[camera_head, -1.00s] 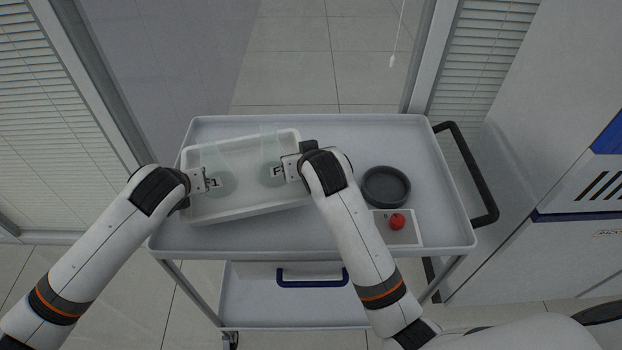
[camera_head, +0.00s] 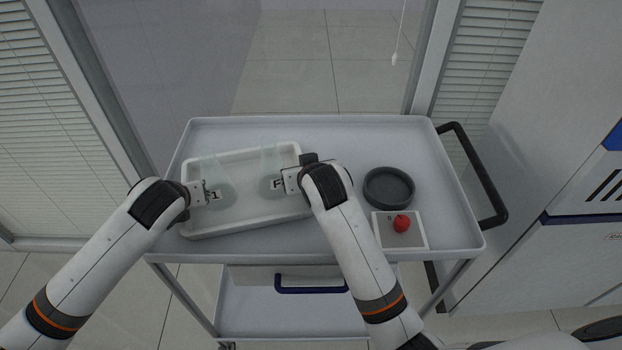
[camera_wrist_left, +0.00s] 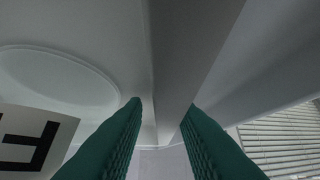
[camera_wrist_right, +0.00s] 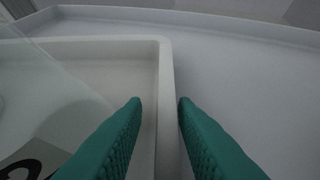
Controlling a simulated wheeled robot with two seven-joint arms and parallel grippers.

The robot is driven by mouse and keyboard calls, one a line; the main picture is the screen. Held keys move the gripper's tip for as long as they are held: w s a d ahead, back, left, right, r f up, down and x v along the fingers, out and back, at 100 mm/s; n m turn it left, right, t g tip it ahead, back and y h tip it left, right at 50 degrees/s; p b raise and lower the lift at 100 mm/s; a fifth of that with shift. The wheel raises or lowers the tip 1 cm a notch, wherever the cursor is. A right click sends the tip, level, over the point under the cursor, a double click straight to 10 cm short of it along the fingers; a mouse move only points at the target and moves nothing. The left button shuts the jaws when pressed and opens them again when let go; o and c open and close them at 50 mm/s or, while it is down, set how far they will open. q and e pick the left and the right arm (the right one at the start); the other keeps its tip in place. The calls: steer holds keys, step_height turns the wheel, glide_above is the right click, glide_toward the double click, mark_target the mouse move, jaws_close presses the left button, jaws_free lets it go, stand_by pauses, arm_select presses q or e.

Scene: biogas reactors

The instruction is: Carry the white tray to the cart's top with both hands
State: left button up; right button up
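The white tray (camera_head: 246,208) is over the left part of the grey cart's top (camera_head: 330,140), slightly turned. I cannot tell whether its base touches the cart. Two clear flasks with black-lettered labels are in it, a left flask (camera_head: 212,172) and a right flask (camera_head: 270,160). My left gripper (camera_head: 209,193) is at the tray's left side; in the left wrist view its green fingers (camera_wrist_left: 164,106) straddle the tray wall. My right gripper (camera_head: 287,182) is at the right side; in the right wrist view its fingers (camera_wrist_right: 160,102) straddle the wall closely.
A dark round dish (camera_head: 388,187) and a pale plate with a red knob (camera_head: 402,223) are on the cart's right half. The cart has a black handle (camera_head: 480,178) at right and a lower shelf (camera_head: 290,315). Glass panels and blinds stand behind; a white cabinet (camera_head: 560,120) is at right.

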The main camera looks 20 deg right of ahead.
arm_select(q)
steer(key=v, duration=1.1)
steer(key=shift+s+r, duration=0.2)
steer(key=shift+r, duration=0.05)
steer(key=shift+s, duration=0.1)
arm_select(e)
steer(key=shift+s+r, duration=0.15)
steer(key=v, duration=1.1)
steer(key=shift+s+r, duration=0.2)
steer(key=shift+s, duration=0.05)
